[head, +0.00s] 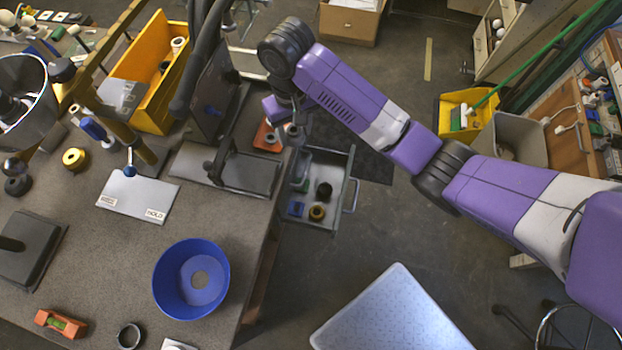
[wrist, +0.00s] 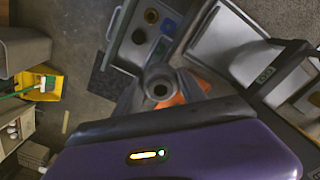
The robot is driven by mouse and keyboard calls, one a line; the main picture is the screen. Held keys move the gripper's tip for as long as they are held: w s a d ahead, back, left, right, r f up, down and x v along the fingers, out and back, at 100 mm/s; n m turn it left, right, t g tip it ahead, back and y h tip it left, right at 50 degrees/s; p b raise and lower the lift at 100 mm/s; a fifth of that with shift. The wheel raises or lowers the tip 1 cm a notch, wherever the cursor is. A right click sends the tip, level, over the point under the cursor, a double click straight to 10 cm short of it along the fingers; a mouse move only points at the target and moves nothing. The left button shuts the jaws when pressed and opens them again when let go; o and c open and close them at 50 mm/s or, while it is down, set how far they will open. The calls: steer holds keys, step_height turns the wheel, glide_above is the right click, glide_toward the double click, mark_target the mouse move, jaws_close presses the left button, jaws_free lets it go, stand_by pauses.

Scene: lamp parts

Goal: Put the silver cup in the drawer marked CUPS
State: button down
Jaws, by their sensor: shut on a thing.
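The silver cup (wrist: 160,84) is a small grey round piece with a dark hole, seen end-on in the wrist view. My gripper (wrist: 160,98) is shut on it, a finger on each side. In the head view my gripper (head: 289,122) hangs by the bench's right edge, above the back end of an open drawer (head: 343,190). The drawer holds a black round part, a brass-coloured ring and a blue piece; it also shows in the wrist view (wrist: 113,35). I cannot read any CUPS mark on it.
An orange piece (head: 265,137) lies close to my gripper at the bench edge. A dark upright stand (head: 222,130) with a flat base is just left. A blue bowl (head: 190,279) and a white labelled plate (head: 138,194) are on the bench. Open floor lies right of the drawer.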

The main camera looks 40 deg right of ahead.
steer(key=shift+s+d+r+m+p, duration=0.1)
steer(key=shift+d+r+m+p, duration=0.15)
steer(key=shift+r+m, duration=0.35)
steer(key=shift+s+d+m, duration=0.25)
steer(key=shift+d+m, duration=0.2)
steer(key=shift+m, duration=0.25)
steer(key=s+d+f+m+p, duration=0.2)
steer(key=s+d+m, duration=0.5)
steer(key=s+d, duration=0.2)
steer(key=shift+d+f+m, duration=0.15)
steer(key=shift+d+m, duration=0.25)
steer(key=shift+d, duration=0.8)
